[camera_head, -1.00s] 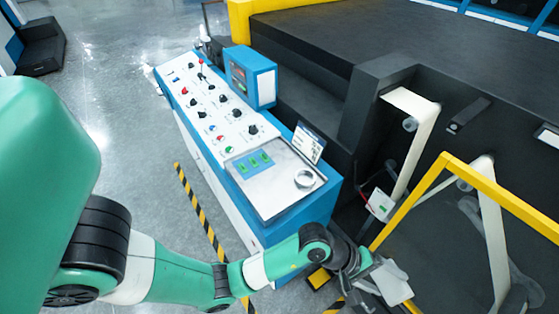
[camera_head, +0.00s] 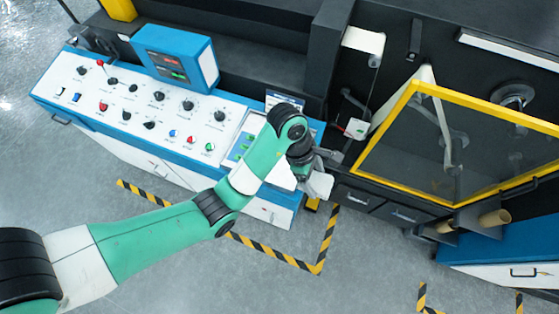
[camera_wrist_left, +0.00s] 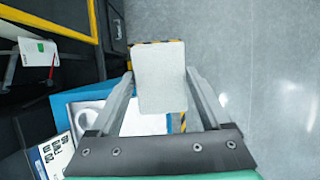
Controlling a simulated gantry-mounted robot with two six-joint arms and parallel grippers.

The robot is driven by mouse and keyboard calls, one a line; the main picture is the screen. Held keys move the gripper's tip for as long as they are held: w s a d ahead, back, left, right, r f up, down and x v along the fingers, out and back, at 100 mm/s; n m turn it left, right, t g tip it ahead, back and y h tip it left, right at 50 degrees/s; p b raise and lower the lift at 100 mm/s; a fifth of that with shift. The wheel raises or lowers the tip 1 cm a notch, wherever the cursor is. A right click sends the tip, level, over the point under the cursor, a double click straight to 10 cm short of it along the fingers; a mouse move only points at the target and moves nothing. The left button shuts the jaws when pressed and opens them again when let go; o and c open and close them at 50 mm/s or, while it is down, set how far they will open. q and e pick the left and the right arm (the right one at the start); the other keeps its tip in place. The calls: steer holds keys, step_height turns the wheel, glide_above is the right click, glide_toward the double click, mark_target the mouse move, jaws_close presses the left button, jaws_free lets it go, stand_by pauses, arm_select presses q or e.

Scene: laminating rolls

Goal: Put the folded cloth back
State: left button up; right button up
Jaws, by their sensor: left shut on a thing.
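My left gripper (camera_wrist_left: 158,88) is shut on the folded cloth (camera_wrist_left: 159,70), a flat pale grey-white rectangle with rounded corners. In the left wrist view the cloth spans the space between the two fingers. In the head view the cloth (camera_head: 319,186) shows at the end of my left arm, just off the right end of the control console (camera_head: 75,108), over the floor by the machine's front. The light tray area (camera_wrist_left: 143,126) on the console top lies below the fingers in the left wrist view. My arm hides much of it in the head view. My right gripper is not in view.
A small card stand (camera_head: 285,101) stands at the console's right back. A yellow-framed guard (camera_head: 398,108) and dark drawers (camera_head: 357,197) are to the right. The floor in front (camera_head: 270,285) is clear.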

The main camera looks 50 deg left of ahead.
arm_select(q)
steer(key=a+f+b, duration=0.3)
steer(key=a+f, duration=0.2)
steer(key=a, duration=0.4)
glide_above(287, 169)
steer(key=f, duration=0.4)
steer(key=shift+s+a+b, duration=0.3)
steer(key=shift+a+b, duration=0.05)
steer(key=shift+b, duration=0.05)
steer(key=shift+a+f+b, duration=0.15)
steer(key=shift+f+b, duration=0.1)
steer(key=shift+f, duration=0.75)
steer(key=shift+a+f+b, duration=0.1)
steer(key=shift+f+b, duration=0.1)
steer(key=shift+f, duration=0.8)
steer(key=o, duration=1)
steer(key=p+v, duration=0.5)
steer(key=v, duration=0.7)
steer(key=shift+r, duration=0.2)
